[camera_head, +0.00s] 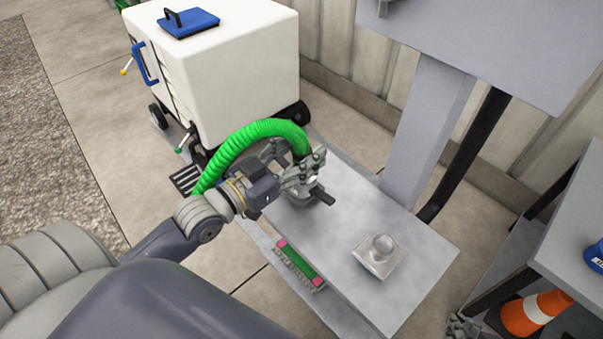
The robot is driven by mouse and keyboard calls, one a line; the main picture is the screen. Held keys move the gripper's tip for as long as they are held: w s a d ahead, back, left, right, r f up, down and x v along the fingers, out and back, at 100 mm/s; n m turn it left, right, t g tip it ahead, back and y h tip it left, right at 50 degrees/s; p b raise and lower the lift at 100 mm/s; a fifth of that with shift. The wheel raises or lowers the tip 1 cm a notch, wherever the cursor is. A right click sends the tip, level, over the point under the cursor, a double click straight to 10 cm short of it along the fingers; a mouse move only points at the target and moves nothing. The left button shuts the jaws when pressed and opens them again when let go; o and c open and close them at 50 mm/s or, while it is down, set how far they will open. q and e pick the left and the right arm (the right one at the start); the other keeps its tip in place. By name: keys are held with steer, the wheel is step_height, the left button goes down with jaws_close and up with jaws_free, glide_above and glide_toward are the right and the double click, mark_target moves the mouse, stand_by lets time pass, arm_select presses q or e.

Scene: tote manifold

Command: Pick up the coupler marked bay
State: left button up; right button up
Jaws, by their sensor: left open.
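A grey metal coupler with a dark handle (327,197) stands at the far end of the grey bench (345,212). A ribbed green hose (255,130) arches over and comes down to it. I cannot read any marking on the coupler. My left gripper (309,176) is at the coupler and hose end, with its fingers open around or beside them; the fingers hide much of the coupler, and I cannot tell whether they touch. A small part of what looks like my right gripper (463,326) shows at the bottom right, away from the coupler; its jaws are unclear.
A square metal plate with a round knob (379,254) sits nearer on the bench. A green and pink strip (298,264) lies along the bench's left side. A white wheeled tank (225,70) stands behind.

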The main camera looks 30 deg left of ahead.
arm_select(q)
steer(key=shift+c, duration=0.6)
jaws_close()
steer(key=shift+r, duration=0.1)
